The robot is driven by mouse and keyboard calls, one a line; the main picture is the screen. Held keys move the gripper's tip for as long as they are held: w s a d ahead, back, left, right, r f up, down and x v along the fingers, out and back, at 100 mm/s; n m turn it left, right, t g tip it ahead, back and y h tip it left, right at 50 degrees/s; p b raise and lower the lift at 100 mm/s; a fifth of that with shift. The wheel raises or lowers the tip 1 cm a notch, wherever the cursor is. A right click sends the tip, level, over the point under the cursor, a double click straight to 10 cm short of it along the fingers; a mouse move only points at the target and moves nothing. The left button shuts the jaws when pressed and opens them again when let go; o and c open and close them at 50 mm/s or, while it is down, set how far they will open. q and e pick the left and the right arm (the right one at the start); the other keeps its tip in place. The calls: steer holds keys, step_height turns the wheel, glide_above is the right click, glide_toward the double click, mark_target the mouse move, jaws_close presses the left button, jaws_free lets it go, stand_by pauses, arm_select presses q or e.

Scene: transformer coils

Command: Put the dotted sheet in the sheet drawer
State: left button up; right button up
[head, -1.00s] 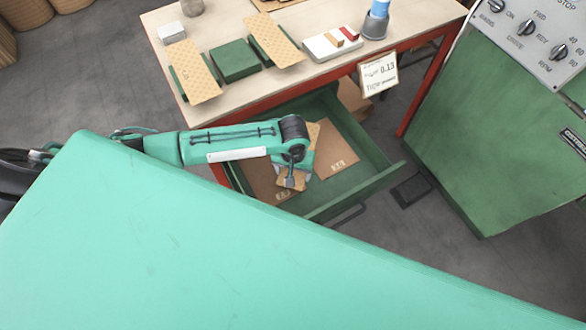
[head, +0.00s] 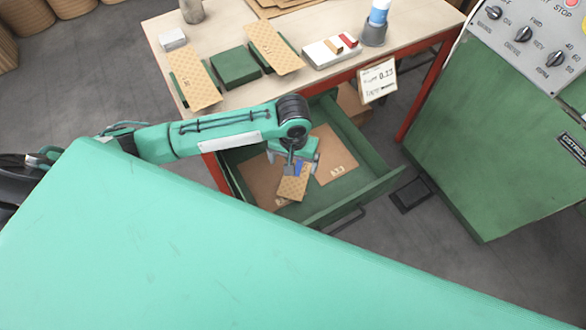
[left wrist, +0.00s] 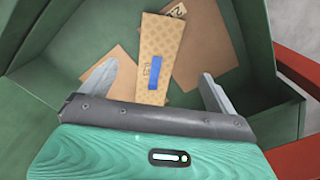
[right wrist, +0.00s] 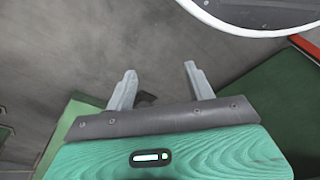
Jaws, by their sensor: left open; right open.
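The dotted sheet (head: 293,187), tan with a blue strip, lies inside the open green sheet drawer (head: 345,200), over plain brown sheets. In the left wrist view the dotted sheet (left wrist: 163,42) lies lengthwise between and beyond the fingers, overlapping the brown sheets on both sides. My left gripper (head: 297,160) is open above the drawer, and its fingers (left wrist: 158,78) stand apart from the sheet's edges. My right gripper (right wrist: 160,72) is open and empty over the grey floor; the head view does not show it.
Two patterned tan sheets (head: 193,82) (head: 272,45) rest by green blocks (head: 236,68) on the table (head: 225,30). A white tray (head: 325,55) and a cup (head: 374,32) stand to their right. A green machine (head: 490,140) stands at right. A pale rim (right wrist: 255,18) is near my right gripper.

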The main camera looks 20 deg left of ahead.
arm_select(q)
step_height(320, 180, up, 4)
steer(key=shift+r, duration=0.1)
arm_select(e)
steer(key=shift+s+d+f, duration=0.1)
steer(key=shift+s+f, duration=0.05)
steer(key=shift+f, duration=0.3)
steer(key=shift+s+d+f, duration=0.1)
steer(key=shift+s+f, duration=0.05)
steer(key=shift+f, duration=0.25)
